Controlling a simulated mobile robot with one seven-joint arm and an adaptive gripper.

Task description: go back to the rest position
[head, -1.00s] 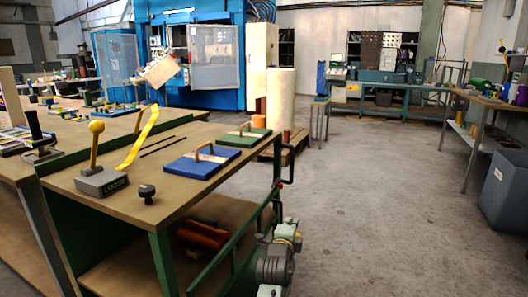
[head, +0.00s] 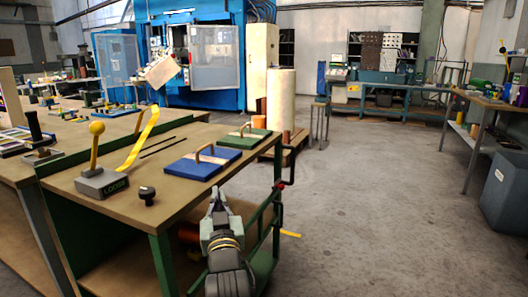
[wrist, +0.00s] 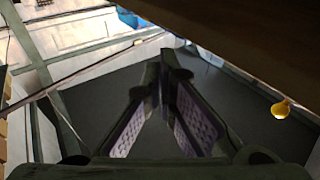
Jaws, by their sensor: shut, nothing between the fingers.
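My gripper (head: 217,194) is shut and empty. In the head view it points up and away from me, by the front right edge of the wooden bench top (head: 120,214). In the wrist view its two padded fingers (wrist: 163,62) meet at their tips with nothing between them. A blue plate with a handle (head: 196,167) and a green plate with a handle (head: 244,139) lie on the bench beyond the gripper. I cannot tell from these views whether the gripper touches the bench edge.
A grey box marked LOOSE (head: 102,185) with a yellow-knobbed lever, a yellow strip (head: 140,140) and a black knob (head: 147,195) are on the bench. A green rail (head: 266,232) runs along its right side. Open floor (head: 380,220) lies right. A dark brown surface (wrist: 240,30) spans the wrist view's top right.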

